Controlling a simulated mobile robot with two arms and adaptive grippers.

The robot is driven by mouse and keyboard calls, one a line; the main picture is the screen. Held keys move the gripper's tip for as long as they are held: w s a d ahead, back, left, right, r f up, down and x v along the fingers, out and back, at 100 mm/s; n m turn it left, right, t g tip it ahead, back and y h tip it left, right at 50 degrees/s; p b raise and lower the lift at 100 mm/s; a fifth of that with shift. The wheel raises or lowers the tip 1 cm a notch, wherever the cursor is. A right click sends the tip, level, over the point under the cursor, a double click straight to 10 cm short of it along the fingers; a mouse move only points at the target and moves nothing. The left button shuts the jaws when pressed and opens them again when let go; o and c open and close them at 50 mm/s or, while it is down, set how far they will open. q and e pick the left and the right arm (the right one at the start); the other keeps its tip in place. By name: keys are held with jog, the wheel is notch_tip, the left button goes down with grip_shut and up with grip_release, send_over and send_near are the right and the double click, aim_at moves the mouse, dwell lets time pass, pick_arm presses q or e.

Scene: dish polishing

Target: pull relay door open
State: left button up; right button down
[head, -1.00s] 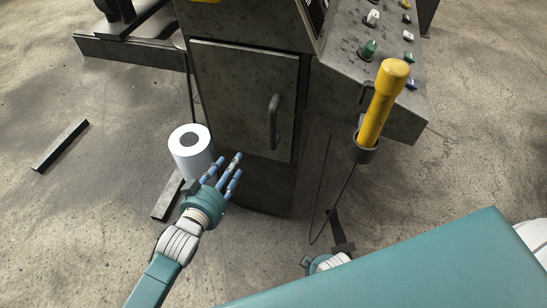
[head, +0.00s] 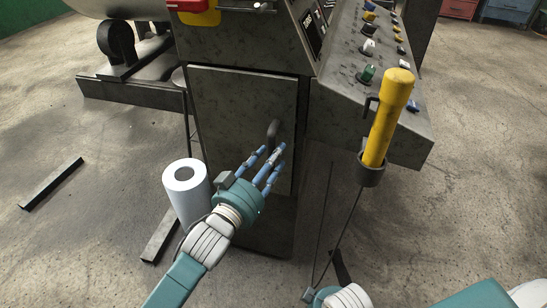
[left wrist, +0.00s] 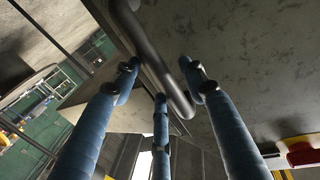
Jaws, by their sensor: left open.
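The grey relay door (head: 235,115) is shut on the front of the dark machine cabinet. Its curved bar handle (head: 272,133) is near the door's right side. My left gripper (head: 269,158) is open, its blue fingers spread just below and in front of the handle in the head view. In the left wrist view, the handle (left wrist: 151,52) runs between the open fingers (left wrist: 163,85) of my left gripper, and the door (left wrist: 235,60) fills the upper right. No closed grip shows. My right gripper (head: 323,294) is partly visible at the bottom edge; its finger state is unclear.
A white roll (head: 186,190) stands left of the door, close to my left wrist. Dark bars (head: 50,184) lie on the concrete floor, which is clear at far right.

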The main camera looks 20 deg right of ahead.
pick_arm(q)
jog(key=shift+w+d, duration=0.4)
pick_arm(e)
jog(key=shift+r, duration=0.4)
pick_arm(q)
grip_shut()
jog(key=shift+a, duration=0.1)
